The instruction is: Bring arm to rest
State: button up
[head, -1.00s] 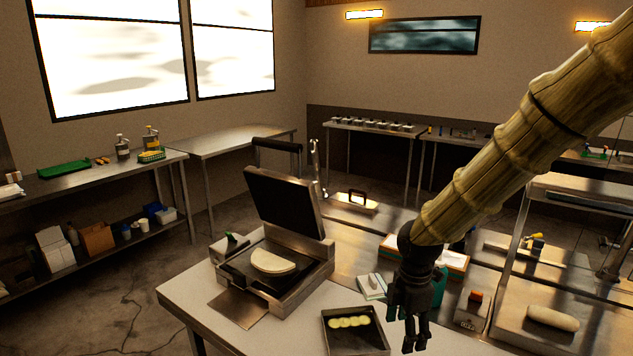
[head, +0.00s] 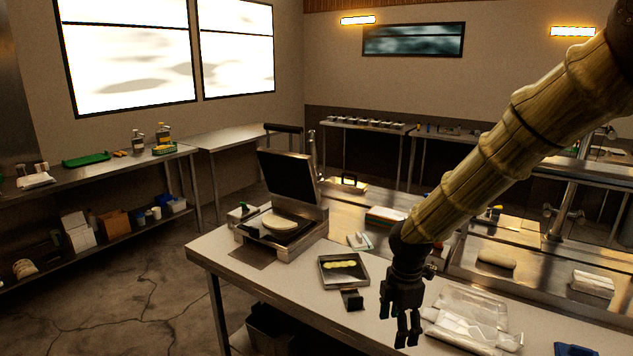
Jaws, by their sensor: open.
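My gripper (head: 401,335) hangs with its fingers pointing down at the right of centre in the head view. Its fingers are apart and nothing is between them. It hangs over the front part of the white table (head: 222,251), to the right of a small dark tray. My arm reaches down to it from the upper right. The griddle press (head: 290,178) stands on the table with its lid raised, left of my gripper. A folded tortilla (head: 280,221) lies on its lower plate.
The dark tray (head: 329,274) holds several pale yellow slices. Clear plastic packaging (head: 470,318) lies right of my gripper. A pale roll (head: 496,258) lies on the steel surface behind. Open floor (head: 120,300) lies to the left.

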jog(key=s+a+f+m+y+b, duration=0.1)
jog(key=s+f+m, duration=0.5)
jog(key=f, duration=0.6)
jog(key=s+a+f+m+y+b, duration=0.1)
jog(key=s+f+m, duration=0.2)
jog(key=s+f, duration=0.75)
jog(key=s+d+f+m+h, duration=0.1)
jog(key=s+d+f+m, duration=0.2)
jog(key=s+f+m, duration=0.2)
jog(key=s+d+f+m+h+b, duration=0.1)
jog(key=s+d+f+m, duration=0.2)
jog(key=s+f+m, duration=0.3)
jog(key=s+f, duration=0.5)
jog(key=s, duration=0.3)
jog(key=shift+s+m, duration=0.3)
